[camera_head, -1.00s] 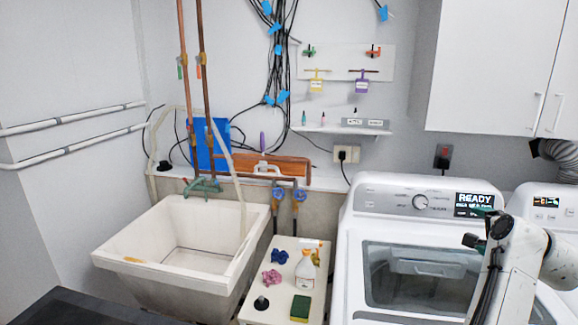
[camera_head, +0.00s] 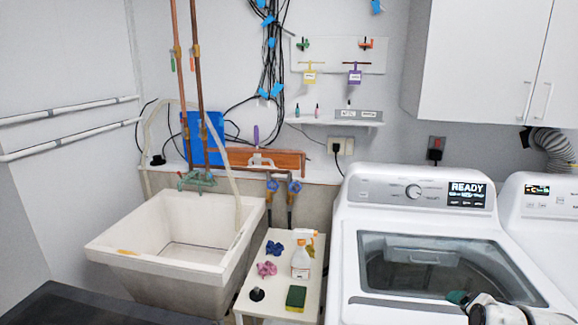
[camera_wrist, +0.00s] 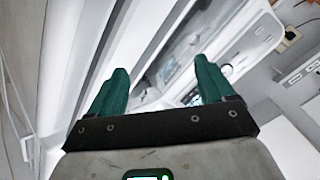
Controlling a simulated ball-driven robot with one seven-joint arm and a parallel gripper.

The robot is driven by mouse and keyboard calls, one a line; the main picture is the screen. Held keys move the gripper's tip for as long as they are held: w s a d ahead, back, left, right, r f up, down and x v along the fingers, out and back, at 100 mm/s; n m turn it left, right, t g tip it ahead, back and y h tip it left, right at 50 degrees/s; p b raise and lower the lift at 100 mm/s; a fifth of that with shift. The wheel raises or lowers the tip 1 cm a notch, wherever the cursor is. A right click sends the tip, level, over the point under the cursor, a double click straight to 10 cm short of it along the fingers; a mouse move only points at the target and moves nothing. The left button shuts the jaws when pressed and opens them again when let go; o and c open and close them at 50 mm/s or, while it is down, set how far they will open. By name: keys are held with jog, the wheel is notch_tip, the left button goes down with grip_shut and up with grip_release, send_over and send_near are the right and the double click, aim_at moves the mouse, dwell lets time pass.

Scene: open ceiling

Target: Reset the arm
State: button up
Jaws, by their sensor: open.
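My gripper (camera_wrist: 160,92) shows in the wrist view with its two green fingers spread apart and nothing between them. In the head view the end of my arm with the green gripper (camera_head: 462,298) is low at the right, in front of the washing machine (camera_head: 345,240). The gripper is partly cut off by the arm and the picture edge there. The wrist view is tilted, and the white machine surfaces lie beyond the fingers.
A white sink (camera_head: 120,240) stands at the left. A small white table (camera_head: 262,308) between sink and washer holds a spray bottle (camera_head: 301,262), a sponge (camera_head: 296,298), and blue and pink items. A second machine (camera_head: 540,225) stands at the right, below white cabinets (camera_head: 485,60).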

jog(key=s+a+f+n+g+y+b, duration=0.1)
jog(key=s+a+f+n+g+b, duration=0.45)
jog(key=s+f, duration=1)
jog(key=s+a+f+n+g, duration=0.1)
jog(key=s+a+f+n, duration=0.1)
jog(key=s, duration=0.4)
jog(key=s+a+f+n+g, duration=0.1)
jog(key=s+a+f+n, duration=0.1)
jog(key=s+a, duration=0.3)
jog(key=s+a+f+n+g+y, duration=0.1)
jog(key=s+a+f+n, duration=0.1)
jog(key=s, duration=0.6)
jog(key=shift+a+f, duration=0.75)
jog(key=shift+a, duration=0.1)
jog(key=shift+s, duration=0.1)
